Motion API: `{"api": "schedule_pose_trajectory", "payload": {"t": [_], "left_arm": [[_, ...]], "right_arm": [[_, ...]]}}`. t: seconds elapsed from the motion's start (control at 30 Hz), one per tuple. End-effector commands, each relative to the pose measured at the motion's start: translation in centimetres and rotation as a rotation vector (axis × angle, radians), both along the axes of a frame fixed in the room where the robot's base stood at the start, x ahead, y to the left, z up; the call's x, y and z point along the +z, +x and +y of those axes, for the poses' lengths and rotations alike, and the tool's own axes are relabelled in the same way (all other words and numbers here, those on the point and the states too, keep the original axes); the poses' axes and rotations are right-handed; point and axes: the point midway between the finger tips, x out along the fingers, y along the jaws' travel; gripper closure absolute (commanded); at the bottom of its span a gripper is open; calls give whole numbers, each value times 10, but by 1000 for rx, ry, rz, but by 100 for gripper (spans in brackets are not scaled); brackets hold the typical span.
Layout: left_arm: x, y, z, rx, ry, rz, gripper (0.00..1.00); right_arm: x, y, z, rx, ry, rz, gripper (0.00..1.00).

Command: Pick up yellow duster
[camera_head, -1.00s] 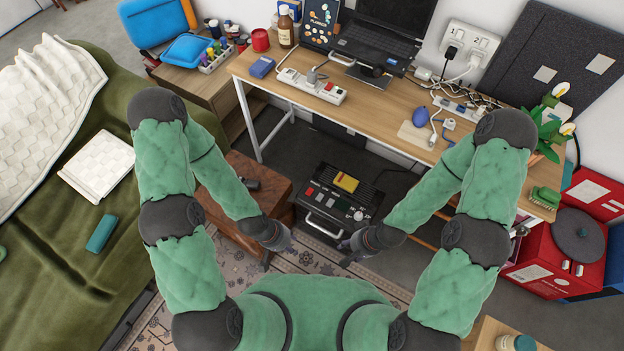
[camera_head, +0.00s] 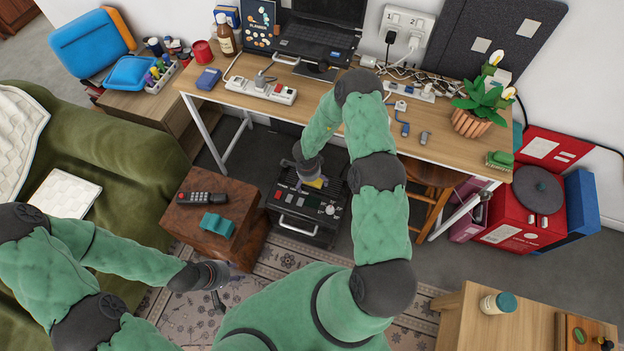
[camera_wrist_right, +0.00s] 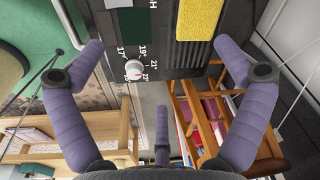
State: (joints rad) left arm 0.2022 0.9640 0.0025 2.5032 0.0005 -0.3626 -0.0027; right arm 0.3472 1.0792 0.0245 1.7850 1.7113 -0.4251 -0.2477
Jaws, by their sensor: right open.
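The yellow duster (camera_head: 317,183) lies on top of a black appliance (camera_head: 292,213) with a dial and red buttons, under the desk's front edge. In the head view my right gripper mostly hides it. In the right wrist view the duster (camera_wrist_right: 200,18) is a yellow textured slab at the top, cut off by the frame edge. My right gripper (camera_head: 309,170) is over the appliance, pointing down at the duster. In the right wrist view its purple fingers (camera_wrist_right: 158,47) are spread and empty. My left gripper (camera_head: 220,284) is low over the rug, away from the duster; its opening is unclear.
A brown wooden box (camera_head: 190,222) left of the appliance carries a remote (camera_head: 202,198) and a teal object (camera_head: 217,224). The desk (camera_head: 440,150) extends behind and above the appliance. A wooden stool (camera_head: 437,180) stands to its right. Patterned rug (camera_head: 285,255) lies in front.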

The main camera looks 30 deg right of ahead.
Motion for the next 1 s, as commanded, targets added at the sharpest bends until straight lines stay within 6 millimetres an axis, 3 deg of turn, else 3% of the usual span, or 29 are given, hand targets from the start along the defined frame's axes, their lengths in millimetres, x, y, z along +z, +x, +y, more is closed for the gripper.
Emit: {"api": "schedule_pose_trajectory", "payload": {"t": [0.2, 0.4, 0.57, 0.87, 1.0], "left_arm": [[2, 0, 0, 0, 0, 0, 60], [2, 0, 0, 0, 0, 0, 60], [-1, 0, 0, 0, 0, 0, 60], [-19, 0, 0, 0, 0, 0, 60], [-22, 0, 0, 0, 0, 0, 60]], "right_arm": [[-2, 30, -21, -376, 54, -4, 0], [-1, 47, -27, -555, 100, -9, 0], [-8, 50, -27, -593, 112, -9, 0], [-50, 49, -27, -592, 113, -9, 0], [-59, 50, -28, -592, 112, -11, 0]]}}
